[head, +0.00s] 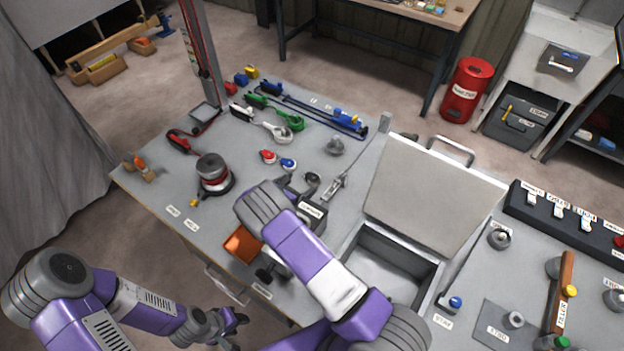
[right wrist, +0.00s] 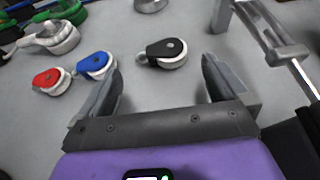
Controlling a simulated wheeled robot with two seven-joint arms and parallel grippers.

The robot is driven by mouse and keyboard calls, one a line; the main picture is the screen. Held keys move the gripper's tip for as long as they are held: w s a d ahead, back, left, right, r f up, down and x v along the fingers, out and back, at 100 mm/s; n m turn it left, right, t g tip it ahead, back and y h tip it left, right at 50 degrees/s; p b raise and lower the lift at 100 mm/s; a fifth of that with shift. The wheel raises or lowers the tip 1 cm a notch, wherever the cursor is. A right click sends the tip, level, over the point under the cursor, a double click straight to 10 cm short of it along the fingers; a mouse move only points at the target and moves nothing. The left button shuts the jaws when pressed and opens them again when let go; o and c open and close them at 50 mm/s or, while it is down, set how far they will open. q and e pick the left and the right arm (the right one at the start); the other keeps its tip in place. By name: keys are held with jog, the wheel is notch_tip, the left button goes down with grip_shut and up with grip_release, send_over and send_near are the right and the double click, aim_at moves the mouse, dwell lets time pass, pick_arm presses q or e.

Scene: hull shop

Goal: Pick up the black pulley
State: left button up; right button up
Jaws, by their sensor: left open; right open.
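The black pulley (right wrist: 165,52), with a black top and a pale wheel, lies on the grey bench just beyond and between my right fingertips in the right wrist view. It also shows in the head view (head: 313,179), close to my right gripper. My right gripper (right wrist: 160,78) is open and empty, its two fingers apart. In the head view my right gripper (head: 298,188) is partly hidden behind its own arm. My left gripper (head: 234,328) is open and empty, low at the left, off the bench's front edge.
A blue pulley (right wrist: 97,65) and a red pulley (right wrist: 51,80) lie to the left of the black one. A metal latch tool (head: 335,187) lies to its right. An open grey case (head: 432,200) stands further right, and an orange bin (head: 242,244) sits near the front edge.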

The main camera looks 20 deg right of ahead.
aim_at(308, 179)
jog(key=x, duration=0.6)
jog(key=shift+d, duration=0.1)
jog(key=shift+w, duration=0.1)
jog(key=c, duration=0.9)
